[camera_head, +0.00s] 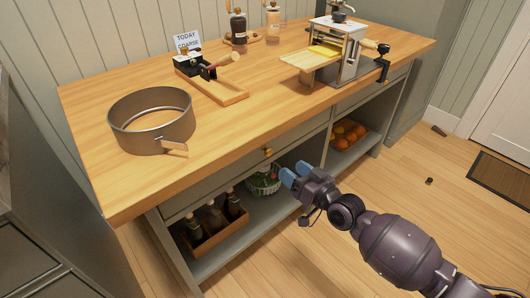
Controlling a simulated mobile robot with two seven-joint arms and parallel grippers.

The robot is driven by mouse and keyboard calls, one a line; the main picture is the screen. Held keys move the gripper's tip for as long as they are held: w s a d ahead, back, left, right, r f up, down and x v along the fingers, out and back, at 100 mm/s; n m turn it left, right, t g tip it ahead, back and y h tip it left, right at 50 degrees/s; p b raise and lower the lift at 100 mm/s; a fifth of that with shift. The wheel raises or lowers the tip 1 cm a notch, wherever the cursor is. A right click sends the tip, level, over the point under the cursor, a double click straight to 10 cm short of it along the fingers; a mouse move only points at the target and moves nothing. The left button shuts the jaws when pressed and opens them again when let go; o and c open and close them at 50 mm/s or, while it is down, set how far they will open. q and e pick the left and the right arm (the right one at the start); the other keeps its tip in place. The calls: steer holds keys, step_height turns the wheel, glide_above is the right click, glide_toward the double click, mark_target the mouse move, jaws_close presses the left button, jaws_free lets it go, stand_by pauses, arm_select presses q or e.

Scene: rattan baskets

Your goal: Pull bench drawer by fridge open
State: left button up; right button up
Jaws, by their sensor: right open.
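The wooden-topped bench (240,115) has a grey-green drawer front (225,178) under its near edge, with a small brass knob (267,152). This drawer looks closed. A second drawer front (365,95) lies farther right under the same top. My right gripper (291,176) has blue fingertips and is open and empty. It shows just right of and below the knob, apart from it in the picture. My left gripper is not in view.
A metal ring (152,138), a wooden-handled tool on a board (220,91) and a press-like machine (335,55) stand on the bench. Below are a bottle crate (222,240), a green-and-white basket (262,184) and oranges (347,133). Floor at right is mostly clear.

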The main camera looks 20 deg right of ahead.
mark_target(270, 153)
steer(key=b+x, duration=0.1)
steer(key=x, duration=0.7)
steer(key=shift+f+b, duration=0.2)
steer(key=shift+b, duration=0.15)
steer(key=shift+x, duration=1)
steer(key=shift+r, duration=0.2)
jaws_close()
